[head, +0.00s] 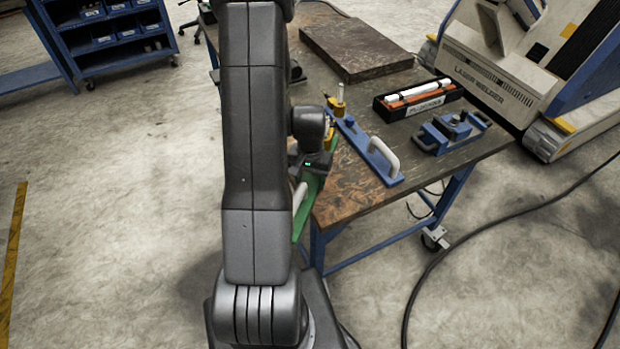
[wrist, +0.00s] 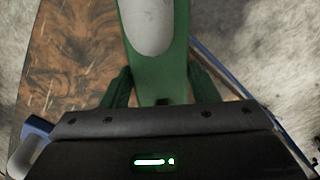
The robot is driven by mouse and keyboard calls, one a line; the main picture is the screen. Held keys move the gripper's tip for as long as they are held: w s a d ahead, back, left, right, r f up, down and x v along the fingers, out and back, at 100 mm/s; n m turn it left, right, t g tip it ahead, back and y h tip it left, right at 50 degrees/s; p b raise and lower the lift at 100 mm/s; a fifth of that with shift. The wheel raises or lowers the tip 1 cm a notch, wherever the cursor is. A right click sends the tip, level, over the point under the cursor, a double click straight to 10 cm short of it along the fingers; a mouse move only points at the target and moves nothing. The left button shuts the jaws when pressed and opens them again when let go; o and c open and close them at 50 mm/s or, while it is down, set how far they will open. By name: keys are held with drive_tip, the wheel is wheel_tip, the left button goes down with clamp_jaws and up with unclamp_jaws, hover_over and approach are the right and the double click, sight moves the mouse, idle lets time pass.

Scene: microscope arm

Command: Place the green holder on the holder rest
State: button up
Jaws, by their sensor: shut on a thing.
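The green holder (head: 309,191) is a long green bar with a white handle (head: 299,198). It hangs at the table's near left edge, partly hidden behind my arm in the head view. My gripper (wrist: 160,92) is shut on it; in the wrist view the green holder (wrist: 178,62) runs up between the two dark fingers, its white handle (wrist: 147,25) on top. A similar blue holder (head: 365,145) with a white handle lies on the table to the right. I cannot tell for sure which part is the holder rest.
The worn brown table (head: 345,195) has a yellow-based post (head: 340,103), a black tray of tools (head: 418,98), a blue clamp fixture (head: 450,132) and a dark slab (head: 355,45). The laser welder (head: 495,75) stands behind right. Cables lie on the floor at right.

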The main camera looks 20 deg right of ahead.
drive_tip(key=o, duration=1.2)
drive_tip(key=shift+f, duration=0.1)
drive_tip(key=o, duration=0.4)
drive_tip(key=shift+c, duration=0.2)
